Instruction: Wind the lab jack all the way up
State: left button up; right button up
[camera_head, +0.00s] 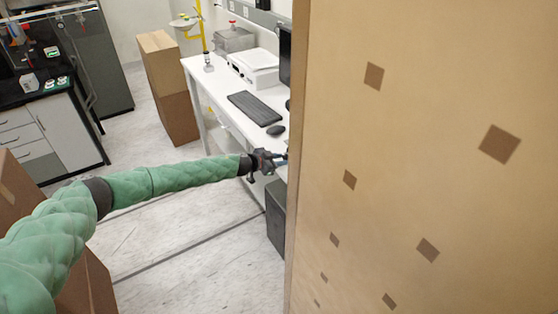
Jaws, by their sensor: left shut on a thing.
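My left arm, in a green quilted sleeve, reaches in from the left of the head view. My left gripper (279,157) is at the front edge of the white desk (222,95), right beside the edge of a large tan panel. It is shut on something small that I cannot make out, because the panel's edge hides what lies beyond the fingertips. I cannot pick out the lab jack; it may be behind the panel. My right gripper is not in view.
The tan panel (450,120) with brown diamonds blocks the right half. A keyboard (255,108), a mouse (275,130) and a white device (254,67) are on the desk. A dark case (276,215) stands below. The middle floor is clear.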

pick_arm(q)
jog(key=o, duration=1)
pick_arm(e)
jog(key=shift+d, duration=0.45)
pick_arm(q)
jog(key=shift+s+a+r+b, duration=0.15)
jog(key=shift+s+a+b, duration=0.15)
jog(key=shift+a, duration=0.15)
jog(key=b+v, duration=0.2)
jog(key=v, duration=0.4)
jog(key=shift+s+a+r, duration=0.15)
jog(key=shift+a+r, duration=0.05)
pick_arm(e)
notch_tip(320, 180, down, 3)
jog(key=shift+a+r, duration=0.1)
